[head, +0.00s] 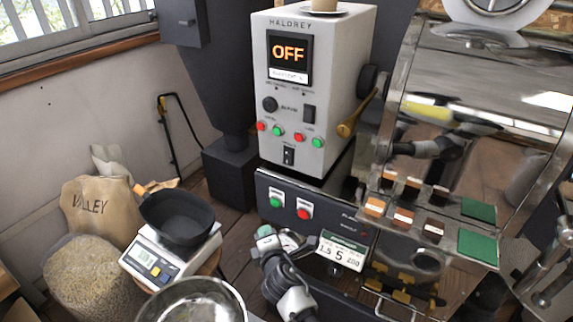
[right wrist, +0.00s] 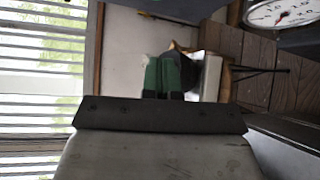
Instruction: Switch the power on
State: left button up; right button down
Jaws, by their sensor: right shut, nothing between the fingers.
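A white control box (head: 330,95) labelled HALDREY stands at the back, its display (head: 289,52) reading OFF. Its front has a black knob (head: 270,104), a dark rocker switch (head: 309,114), red and green buttons in a row, and a small black switch (head: 289,155) at the bottom. The lower dark panel has a green button (head: 276,202) and a red button (head: 304,210). My right gripper (head: 265,233) is below these buttons, apart from the white box. Its green-tipped fingers show shut and empty in the right wrist view (right wrist: 170,76). My left gripper is out of view.
A scale (head: 160,262) bearing a black pan (head: 176,219) stands left of my gripper, near a metal bowl (head: 195,302) and a sack (head: 98,208). The shiny roaster drum (head: 470,90) fills the right side.

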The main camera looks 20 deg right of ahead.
aim_at(287, 157)
notch_tip(287, 157, up, 14)
jog(key=w+n+t, duration=0.2)
jog(key=t, duration=0.1)
jog(key=shift+w+a+n+h, duration=0.2)
jog(key=shift+n+h, duration=0.2)
jog(key=shift+w+d+f+b, duration=0.2)
jog(key=shift+w+d+b, duration=0.05)
jog(key=shift+w+d, duration=0.8)
jog(key=shift+w+d+f+b, duration=0.15)
jog(key=shift+w+d+b, duration=0.15)
jog(key=shift+w+d, duration=0.7)
jog(key=shift+w+d+f+b, duration=0.2)
jog(key=shift+w+d+b, duration=0.05)
jog(key=shift+w+d, duration=0.8)
jog(key=shift+w+d, duration=0.1)
jog(key=shift+w+d, duration=0.15)
jog(key=shift+d, duration=0.05)
jog(key=shift+w+d, duration=0.2)
jog(key=shift+w, duration=0.05)
jog(key=shift+s, duration=0.1)
